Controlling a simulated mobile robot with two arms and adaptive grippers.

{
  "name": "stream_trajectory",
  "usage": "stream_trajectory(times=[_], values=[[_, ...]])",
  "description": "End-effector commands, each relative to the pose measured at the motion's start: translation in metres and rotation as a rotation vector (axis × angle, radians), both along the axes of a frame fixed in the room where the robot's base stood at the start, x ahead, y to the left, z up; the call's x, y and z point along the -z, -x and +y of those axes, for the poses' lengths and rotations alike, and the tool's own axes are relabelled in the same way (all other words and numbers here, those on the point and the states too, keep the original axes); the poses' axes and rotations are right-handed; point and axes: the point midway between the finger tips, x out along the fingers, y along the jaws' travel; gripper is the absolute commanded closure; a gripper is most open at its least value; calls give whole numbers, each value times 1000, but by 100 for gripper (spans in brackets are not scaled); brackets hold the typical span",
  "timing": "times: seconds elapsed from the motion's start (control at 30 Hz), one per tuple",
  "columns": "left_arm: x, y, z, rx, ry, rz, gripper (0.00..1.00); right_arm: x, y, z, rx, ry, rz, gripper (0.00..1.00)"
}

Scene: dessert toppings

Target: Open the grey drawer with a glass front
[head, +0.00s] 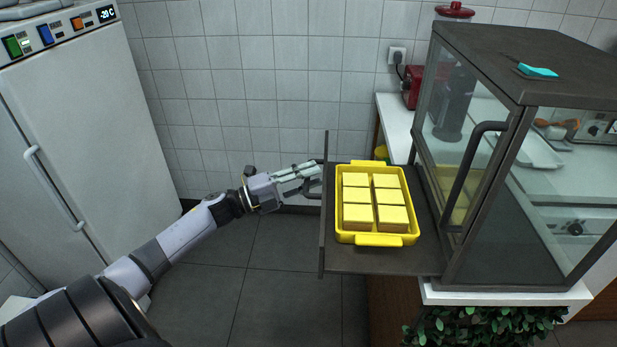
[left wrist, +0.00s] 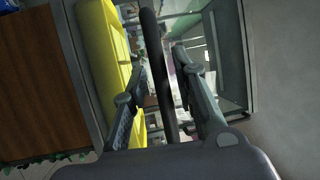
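The grey drawer (head: 400,262) is pulled out to the left from the glass-sided cabinet. Its front panel (head: 323,230) is seen nearly edge-on, so its glass is hard to make out. A yellow tray (head: 378,240) with several yellow blocks (head: 357,197) stands in the drawer. My left gripper (head: 318,172) is at the handle on the drawer's outer face. In the left wrist view, the dark handle bar (left wrist: 154,70) passes between the fingers of the left gripper (left wrist: 160,58), which stand apart with visible gaps beside the bar. My right gripper is not in view.
The cabinet (head: 535,75) has another dark handle (head: 470,170) and a turquoise item (head: 538,71) on top. A white fridge (head: 85,130) stands at the left. Green leaves (head: 490,328) are below the counter. The floor (head: 265,275) between fridge and drawer is clear.

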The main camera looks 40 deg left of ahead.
Motion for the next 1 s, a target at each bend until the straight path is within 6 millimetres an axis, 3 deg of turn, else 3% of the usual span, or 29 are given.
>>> stream_trajectory(times=[0.47,1.0], values=[[2,9,6,-1,-2,1,68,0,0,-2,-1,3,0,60],[19,91,59,-2,0,2,68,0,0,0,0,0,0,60]])
